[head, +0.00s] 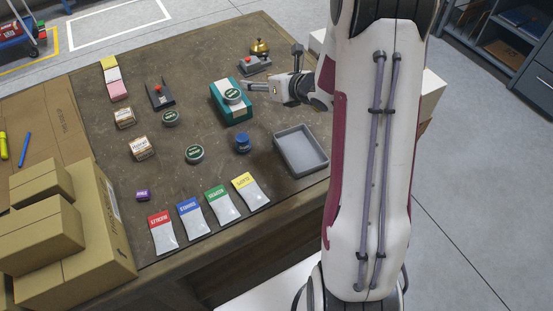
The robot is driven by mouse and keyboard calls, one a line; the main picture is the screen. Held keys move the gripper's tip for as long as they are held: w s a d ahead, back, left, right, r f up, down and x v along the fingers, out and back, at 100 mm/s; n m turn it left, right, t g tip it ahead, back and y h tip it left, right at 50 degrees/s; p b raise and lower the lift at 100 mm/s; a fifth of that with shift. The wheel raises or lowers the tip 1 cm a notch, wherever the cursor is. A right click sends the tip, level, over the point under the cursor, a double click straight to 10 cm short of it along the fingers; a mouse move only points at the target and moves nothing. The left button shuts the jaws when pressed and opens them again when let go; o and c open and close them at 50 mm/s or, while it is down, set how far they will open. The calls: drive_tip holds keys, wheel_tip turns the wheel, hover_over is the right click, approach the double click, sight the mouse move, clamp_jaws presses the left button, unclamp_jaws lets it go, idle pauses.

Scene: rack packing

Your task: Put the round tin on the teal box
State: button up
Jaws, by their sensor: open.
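A round tin (232,96) with a dark green and white lid sits on top of the teal box (238,115), toward the back right of the table. It looks flat, resting on the box's pale top. My gripper (262,86) is open just right of the tin, with a finger reaching left close to it. Whether that finger touches the tin cannot be told. Two similar round tins stand on the table, one (170,118) left of the teal box and one (194,154) nearer the front.
A grey tray (301,150), a blue jar (242,143) and a red-button device (255,64) stand near the box. A bell (259,47) is behind. Colored packets (205,212) line the front edge. Cardboard boxes (70,235) fill the left. The table's middle has free room.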

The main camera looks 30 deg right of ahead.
drive_tip(key=s+a+r+m+g+h, duration=0.1)
drive_tip(key=s+r+m+h, duration=0.2)
drive_tip(key=s+r+m, duration=0.5)
drive_tip(key=s+a+r+m+g+h, duration=0.1)
drive_tip(key=s+r+m+g+h, duration=0.15)
drive_tip(key=r+m, duration=0.55)
drive_tip(key=s+a+m+g+y, duration=0.1)
drive_tip(key=s+a+m, duration=0.5)
drive_tip(key=s+m, duration=0.3)
drive_tip(key=s+a+m+g+y, duration=0.2)
drive_tip(key=s+a+m, duration=0.5)
drive_tip(key=s, duration=0.9)
drive_tip(key=m, duration=0.3)
drive_tip(key=shift+s+f+m, duration=0.3)
drive_tip(key=shift+f, duration=0.05)
